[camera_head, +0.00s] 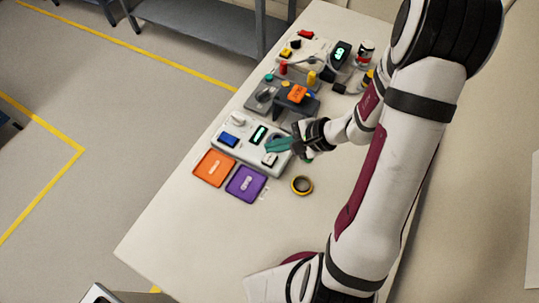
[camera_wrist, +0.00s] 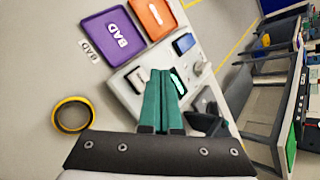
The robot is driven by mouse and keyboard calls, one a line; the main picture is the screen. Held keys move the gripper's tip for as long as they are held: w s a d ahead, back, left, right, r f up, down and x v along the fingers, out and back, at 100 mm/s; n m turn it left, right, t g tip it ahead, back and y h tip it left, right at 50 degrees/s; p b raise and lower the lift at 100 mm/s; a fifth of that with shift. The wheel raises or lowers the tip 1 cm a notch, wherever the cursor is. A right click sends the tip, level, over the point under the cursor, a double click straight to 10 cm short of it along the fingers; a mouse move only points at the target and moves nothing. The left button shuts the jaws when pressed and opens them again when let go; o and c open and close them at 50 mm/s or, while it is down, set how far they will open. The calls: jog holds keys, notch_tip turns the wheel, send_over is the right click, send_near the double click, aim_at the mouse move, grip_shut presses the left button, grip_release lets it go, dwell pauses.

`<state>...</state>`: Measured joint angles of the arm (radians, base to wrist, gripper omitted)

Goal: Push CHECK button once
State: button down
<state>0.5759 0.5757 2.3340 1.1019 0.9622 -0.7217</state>
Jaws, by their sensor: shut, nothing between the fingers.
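A pale control box (camera_head: 243,157) sits on the table, with a blue block or button (camera_head: 228,140), a lit display (camera_head: 258,134), a grey knob (camera_head: 238,118) and a white key-like part in a dark frame (camera_head: 270,159). I cannot read the word CHECK on any of them. My gripper (camera_head: 268,146) has teal fingers, shut and empty, over the box's right part. In the wrist view the fingertips (camera_wrist: 162,86) appear between the white part (camera_wrist: 139,78) and the display (camera_wrist: 181,80). The fingers hide some of the box. I cannot tell whether they touch it.
An orange tray (camera_head: 214,168) and a purple BAD tray (camera_head: 246,183) lie in front of the box. A yellow-black tape roll (camera_head: 301,185) lies to the right. Darker equipment with an orange part (camera_head: 297,94) stands behind. The near table is clear.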

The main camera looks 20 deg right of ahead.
aim_at(275, 158)
jog(key=shift+f, duration=0.85)
dwell(1.4)
jog(key=shift+f, duration=0.4)
jog(key=shift+f, duration=0.4)
dwell(0.5)
jog(key=shift+r, duration=0.85)
jog(key=shift+r, duration=2.5)
